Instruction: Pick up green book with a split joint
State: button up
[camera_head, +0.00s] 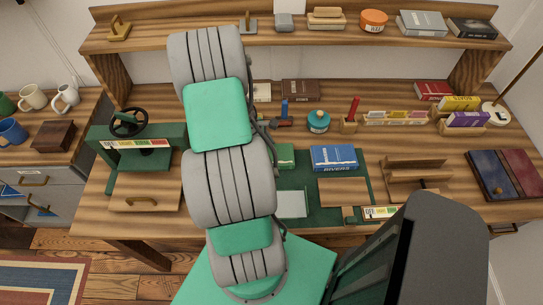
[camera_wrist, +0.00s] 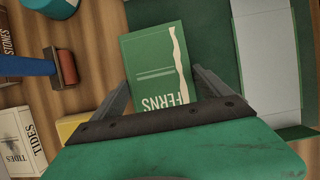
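The green book (camera_wrist: 150,62), marked FERNS, lies cover up in the wrist view, with a ragged pale strip along its right side. In the head view only part of the green book (camera_head: 286,156) shows beside my arm, at the left of a blue RIVERS book (camera_head: 334,157). My gripper (camera_wrist: 160,80) has its fingers spread, one at each side of the book's near part. The gripper's body hides the book's near end. I cannot tell whether the fingers touch it. In the head view my arm hides the gripper.
A pale sheet (camera_wrist: 274,62) lies right of the book in the wrist view. A green press (camera_head: 140,148) stands left.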

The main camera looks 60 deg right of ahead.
jog(key=c, duration=1)
jog(key=shift+c, duration=0.6)
jog(key=shift+r, duration=0.15)
